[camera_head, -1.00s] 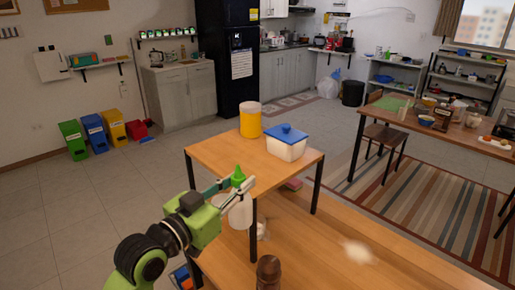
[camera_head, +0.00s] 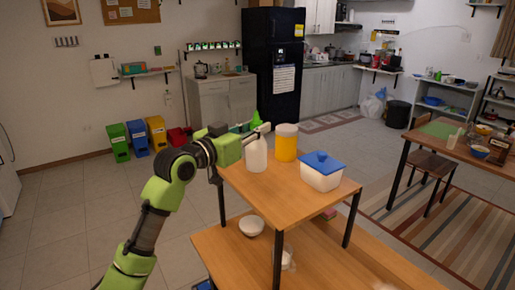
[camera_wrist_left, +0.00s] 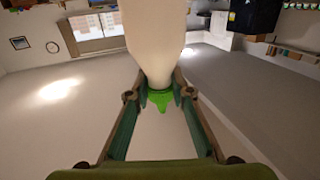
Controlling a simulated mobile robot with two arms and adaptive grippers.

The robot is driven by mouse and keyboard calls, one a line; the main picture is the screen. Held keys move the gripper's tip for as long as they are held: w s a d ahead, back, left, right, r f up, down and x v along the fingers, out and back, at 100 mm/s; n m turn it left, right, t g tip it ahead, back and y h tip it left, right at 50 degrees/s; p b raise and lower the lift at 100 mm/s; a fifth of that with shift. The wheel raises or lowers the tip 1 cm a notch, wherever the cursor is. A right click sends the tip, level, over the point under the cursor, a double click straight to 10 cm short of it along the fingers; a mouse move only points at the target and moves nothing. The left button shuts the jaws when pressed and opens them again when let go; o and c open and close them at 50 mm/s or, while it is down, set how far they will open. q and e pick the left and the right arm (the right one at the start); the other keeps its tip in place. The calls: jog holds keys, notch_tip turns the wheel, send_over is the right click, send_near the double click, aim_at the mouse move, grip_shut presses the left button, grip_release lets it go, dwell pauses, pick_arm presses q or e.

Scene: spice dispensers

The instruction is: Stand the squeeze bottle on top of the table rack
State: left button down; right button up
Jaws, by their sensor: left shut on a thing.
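The squeeze bottle (camera_head: 257,156) is white with a green pointed cap (camera_head: 256,119). It is upright, at the far left part of the table rack's wooden top (camera_head: 290,205). I cannot tell whether its base touches the top. My left gripper (camera_head: 260,131) is shut on the bottle's neck, just under the cap. In the left wrist view the bottle's pale body (camera_wrist_left: 160,35) and green cap (camera_wrist_left: 160,99) sit between the fingers (camera_wrist_left: 160,90). My right gripper is not in view.
A yellow jar with a white lid (camera_head: 286,143) and a white box with a blue lid (camera_head: 321,171) stand on the rack, right of the bottle. The rack's front is clear. Below, a white bowl (camera_head: 252,225) sits on the lower table (camera_head: 225,255).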

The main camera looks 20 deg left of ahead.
pick_arm(q)
jog(key=w+a+f+p, duration=0.2)
jog(key=w+f, duration=0.2)
jog(key=f, duration=0.5)
jog(key=shift+w, duration=0.3)
jog(key=c, duration=1.8)
grip_release()
jog(key=shift+o, duration=0.2)
jog(key=b+v, duration=0.3)
jog(key=v, duration=0.9)
